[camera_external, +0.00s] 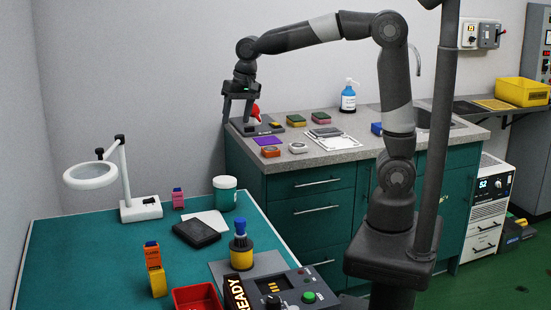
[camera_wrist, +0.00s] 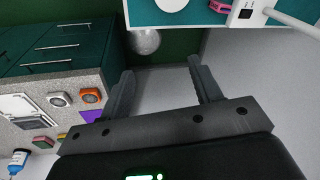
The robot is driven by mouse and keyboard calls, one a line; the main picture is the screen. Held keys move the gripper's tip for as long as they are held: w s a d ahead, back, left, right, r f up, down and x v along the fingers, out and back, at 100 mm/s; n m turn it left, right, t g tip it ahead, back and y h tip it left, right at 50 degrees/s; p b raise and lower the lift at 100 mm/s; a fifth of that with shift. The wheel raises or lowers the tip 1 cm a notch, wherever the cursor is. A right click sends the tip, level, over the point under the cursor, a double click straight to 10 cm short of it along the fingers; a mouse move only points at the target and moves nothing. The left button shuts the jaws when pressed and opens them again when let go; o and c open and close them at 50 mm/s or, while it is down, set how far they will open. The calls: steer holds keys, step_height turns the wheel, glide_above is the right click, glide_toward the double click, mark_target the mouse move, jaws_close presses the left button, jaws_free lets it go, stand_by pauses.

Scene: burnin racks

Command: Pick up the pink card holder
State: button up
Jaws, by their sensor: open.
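A small upright pink block with a dark top, which looks like the pink card holder (camera_external: 178,199), stands on the green-topped table beside the magnifier lamp's base. A pink piece of it also shows at the top edge of the wrist view (camera_wrist: 219,5).
The magnifier lamp (camera_external: 141,208) stands left of the pink block. A white-and-green tub (camera_external: 225,197) and a black case (camera_external: 196,234) are close by on its right. Orange (camera_external: 152,254) and yellow (camera_external: 158,282) blocks stand nearer. A black device (camera_external: 257,128) sits under my gripper.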

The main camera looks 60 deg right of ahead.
steer(key=w+a+f+m+g, duration=0.1)
steer(key=w+a+f+m, duration=0.1)
steer(key=w+a+f, duration=0.5)
steer(key=m+g, duration=0.1)
steer(key=m, duration=0.1)
glide_above(177, 191)
steer(key=shift+h, duration=0.3)
steer(key=f, duration=0.6)
steer(key=shift+s+f, duration=0.1)
steer(key=shift+s, duration=0.3)
steer(key=shift+a+f, duration=0.1)
steer(key=shift+f, duration=0.15)
step_height(177, 191, down, 5)
steer(key=shift+w+r, duration=0.1)
steer(key=shift+r, duration=0.05)
steer(key=shift+w+f, duration=0.15)
steer(key=shift+f, duration=1.3)
steer(key=shift+w+f, duration=0.1)
steer(key=shift+f, duration=1.35)
steer(key=shift+c, duration=0.6)
steer(key=c, duration=0.9)
